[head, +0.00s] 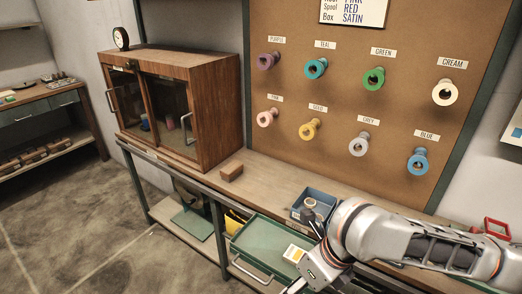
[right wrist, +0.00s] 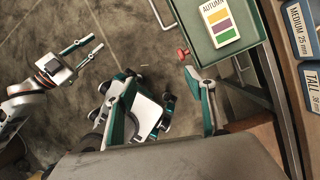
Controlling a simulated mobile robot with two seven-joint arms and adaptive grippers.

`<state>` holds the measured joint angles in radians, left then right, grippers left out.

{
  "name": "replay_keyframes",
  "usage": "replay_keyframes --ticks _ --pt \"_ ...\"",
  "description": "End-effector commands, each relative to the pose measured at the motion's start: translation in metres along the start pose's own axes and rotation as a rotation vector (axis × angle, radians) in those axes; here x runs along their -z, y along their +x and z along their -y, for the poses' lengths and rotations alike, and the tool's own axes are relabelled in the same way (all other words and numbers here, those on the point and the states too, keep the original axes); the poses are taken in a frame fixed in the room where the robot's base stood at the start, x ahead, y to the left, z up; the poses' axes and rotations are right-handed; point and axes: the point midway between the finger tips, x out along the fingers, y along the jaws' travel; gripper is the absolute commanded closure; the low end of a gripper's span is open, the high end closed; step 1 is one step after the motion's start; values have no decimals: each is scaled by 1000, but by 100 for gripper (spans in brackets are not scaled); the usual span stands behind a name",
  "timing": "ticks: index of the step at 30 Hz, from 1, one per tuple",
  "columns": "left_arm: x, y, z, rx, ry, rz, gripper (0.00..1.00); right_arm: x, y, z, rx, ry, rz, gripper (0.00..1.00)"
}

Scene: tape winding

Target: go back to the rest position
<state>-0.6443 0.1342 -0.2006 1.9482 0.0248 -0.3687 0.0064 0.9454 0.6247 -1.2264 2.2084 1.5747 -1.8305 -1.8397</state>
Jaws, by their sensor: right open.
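My right arm comes in from the right in the head view, over the front of the bench, and its hand is partly cut off at the bottom edge. In the right wrist view my right gripper (right wrist: 158,82) is open, with its two fingers wide apart and nothing between them. It is beside the green tray (right wrist: 252,45), with floor and my own base behind it. My left gripper (right wrist: 97,42) shows at the left of the right wrist view, over the floor, its two fingers apart and empty. It is not seen in the head view.
The green tray (head: 262,238) juts out below the bench (head: 275,183) and holds a colour card (head: 294,254). A blue bin (head: 324,197) and a brown block (head: 231,170) are on the bench. A wooden cabinet (head: 215,115) stands left; spools hang on the board (head: 340,90). Floor is clear left.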

Motion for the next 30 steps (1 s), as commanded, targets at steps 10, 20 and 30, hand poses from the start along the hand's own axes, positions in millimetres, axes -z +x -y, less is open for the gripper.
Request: replay_keyframes --ticks 10,20,30 --pt "-3 -2 -1 0 -1 6 75 -40 10 -38 -144 653 274 46" --pt "-3 -2 -3 -4 -1 5 75 -31 8 14 -255 1515 510 46" --pt "-3 -2 -3 -5 -1 5 75 96 13 115 -161 2389 816 46"
